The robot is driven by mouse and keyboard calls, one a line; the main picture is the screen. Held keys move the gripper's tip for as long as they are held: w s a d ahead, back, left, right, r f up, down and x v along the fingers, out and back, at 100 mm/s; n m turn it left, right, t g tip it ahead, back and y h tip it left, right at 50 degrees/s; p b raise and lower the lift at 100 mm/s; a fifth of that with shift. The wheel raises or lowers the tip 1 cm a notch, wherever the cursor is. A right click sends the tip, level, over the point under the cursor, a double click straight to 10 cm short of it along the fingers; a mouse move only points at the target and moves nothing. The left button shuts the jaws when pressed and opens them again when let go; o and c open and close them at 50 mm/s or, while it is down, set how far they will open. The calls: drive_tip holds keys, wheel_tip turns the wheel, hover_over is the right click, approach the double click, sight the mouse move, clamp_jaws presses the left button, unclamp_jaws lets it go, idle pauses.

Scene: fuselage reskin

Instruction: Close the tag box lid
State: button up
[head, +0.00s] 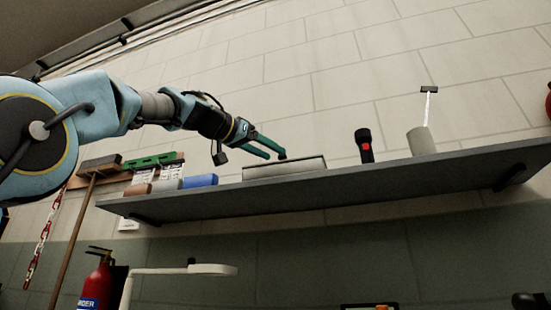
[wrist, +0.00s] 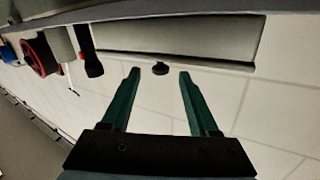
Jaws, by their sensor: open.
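The tag box, as I take it, is the low, pale grey box (head: 284,170) on the wall shelf in the head view. In the wrist view its broad grey face (wrist: 180,38) spans the top, with a dark edge below. A small dark round knob (wrist: 161,68) sits at that edge. My gripper (head: 276,154) is open at the box's upper left in the head view. In the wrist view its two green fingers (wrist: 160,74) are apart, with the knob between or just beyond their tips. I cannot tell whether they touch it, or how far the lid stands open.
The dark shelf (head: 340,188) runs along the tiled wall. A black flashlight (head: 365,147) and a grey cylinder with a thin upright piece (head: 419,141) stand right of the box. Blue, grey and brown rolls (head: 200,181) lie to its left. A fire extinguisher (head: 96,285) and a white lamp (head: 185,270) are below.

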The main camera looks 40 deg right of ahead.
drive_tip(key=a+b, duration=0.2)
drive_tip(key=a, duration=0.6)
drive_tip(key=shift+s, duration=0.35)
drive_tip(key=shift+r, duration=0.15)
